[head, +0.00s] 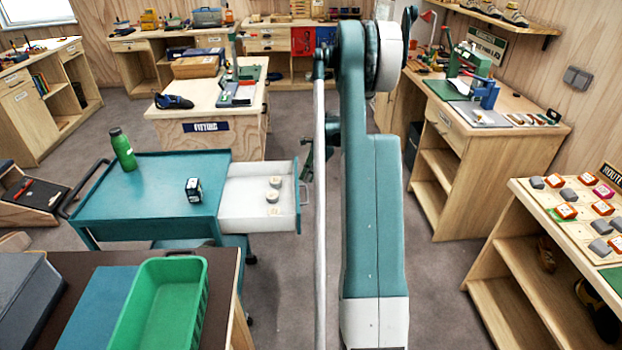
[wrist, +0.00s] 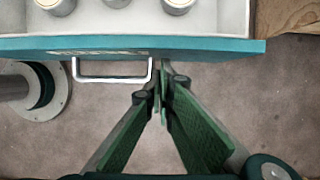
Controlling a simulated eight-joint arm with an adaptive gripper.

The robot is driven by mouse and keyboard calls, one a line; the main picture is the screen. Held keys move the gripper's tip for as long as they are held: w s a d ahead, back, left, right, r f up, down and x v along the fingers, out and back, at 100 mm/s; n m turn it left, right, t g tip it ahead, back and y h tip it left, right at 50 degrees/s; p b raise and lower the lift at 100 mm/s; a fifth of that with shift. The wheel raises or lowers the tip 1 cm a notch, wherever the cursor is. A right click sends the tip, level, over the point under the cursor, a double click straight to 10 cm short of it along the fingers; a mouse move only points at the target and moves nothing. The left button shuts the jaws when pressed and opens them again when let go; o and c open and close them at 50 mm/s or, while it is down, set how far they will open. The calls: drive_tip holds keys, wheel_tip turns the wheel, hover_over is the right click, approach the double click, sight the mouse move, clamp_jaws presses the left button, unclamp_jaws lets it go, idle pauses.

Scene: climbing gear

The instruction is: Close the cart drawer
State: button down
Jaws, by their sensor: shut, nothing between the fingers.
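The teal cart (head: 140,192) stands left of centre in the head view. Its white drawer (head: 245,207) is pulled out to the right, with several small round pieces inside. In the wrist view the drawer's teal front (wrist: 215,50) runs across the top, with a metal loop handle (wrist: 112,78) on it. My gripper (wrist: 160,85) is shut and empty, just outside the drawer front and right of the handle; I cannot tell whether it touches. In the head view my gripper (head: 307,172) is beside the drawer's outer end, partly hidden by my arm.
A green bin (head: 160,300) sits on a table in front. A workbench (head: 205,97) stands behind the cart. Open floor lies right of the drawer.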

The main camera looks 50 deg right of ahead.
drive_tip(key=shift+w+a, duration=0.1)
idle(0.3)
hover_over(251, 190)
drive_tip(key=w+a, duration=0.3)
drive_tip(key=shift+w, duration=0.1)
idle(0.3)
drive_tip(key=shift+w+a, duration=0.1)
drive_tip(key=shift+a, duration=0.05)
drive_tip(key=shift+s+d, duration=0.4)
drive_tip(key=s+d, duration=0.2)
drive_tip(key=shift+s+d, duration=0.25)
drive_tip(key=shift+d, duration=0.1)
drive_tip(key=p+v, duration=0.2)
drive_tip(key=v, duration=0.8)
drive_tip(key=shift+r, duration=0.1)
